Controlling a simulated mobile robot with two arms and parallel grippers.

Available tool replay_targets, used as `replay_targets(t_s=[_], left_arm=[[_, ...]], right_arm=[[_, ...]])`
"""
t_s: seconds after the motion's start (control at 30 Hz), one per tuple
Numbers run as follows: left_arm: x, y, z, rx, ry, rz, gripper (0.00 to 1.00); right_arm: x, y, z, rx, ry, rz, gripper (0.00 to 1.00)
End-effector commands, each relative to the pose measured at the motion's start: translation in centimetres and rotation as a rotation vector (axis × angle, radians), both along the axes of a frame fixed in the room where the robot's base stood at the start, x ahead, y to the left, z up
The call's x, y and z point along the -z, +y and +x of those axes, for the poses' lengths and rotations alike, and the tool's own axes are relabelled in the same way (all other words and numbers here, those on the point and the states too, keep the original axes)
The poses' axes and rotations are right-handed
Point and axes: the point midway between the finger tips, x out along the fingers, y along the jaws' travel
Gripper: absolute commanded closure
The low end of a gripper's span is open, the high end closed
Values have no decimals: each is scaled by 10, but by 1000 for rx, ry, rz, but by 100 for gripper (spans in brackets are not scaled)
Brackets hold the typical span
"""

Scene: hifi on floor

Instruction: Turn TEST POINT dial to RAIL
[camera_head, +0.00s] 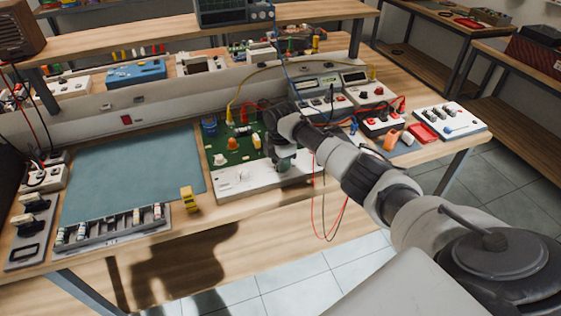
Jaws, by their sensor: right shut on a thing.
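The test board (232,179) lies near the front edge of the workbench, right of the blue-grey mat. It has a green circuit area at the back and a white panel along the front. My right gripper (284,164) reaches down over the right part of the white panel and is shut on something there. The gripper and wrist cover what it holds, likely a dial, and its pointer and labels cannot be read. A small round white part (219,160) shows on the left of the green area. My left gripper is not in view.
A yellow block (189,199) stands at the mat's (130,175) front right corner. Red and black leads hang off the bench edge beside my right arm. A meter (318,84) stands behind the board. Orange rolls (391,139) and a white switch box (450,121) lie to the right.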

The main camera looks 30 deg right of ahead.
Motion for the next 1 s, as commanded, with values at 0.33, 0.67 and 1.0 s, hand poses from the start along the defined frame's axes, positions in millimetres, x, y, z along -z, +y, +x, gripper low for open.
replay_targets(t_s=[0.33, 0.67, 1.0], left_arm=[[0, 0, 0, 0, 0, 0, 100], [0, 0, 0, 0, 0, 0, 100], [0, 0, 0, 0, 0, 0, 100]], right_arm=[[-1, 1, 1, -41, -3, 2, 91], [-1, 0, 1, -41, -3, 1, 59], [-1, 0, 0, -39, -1, 1, 42]])
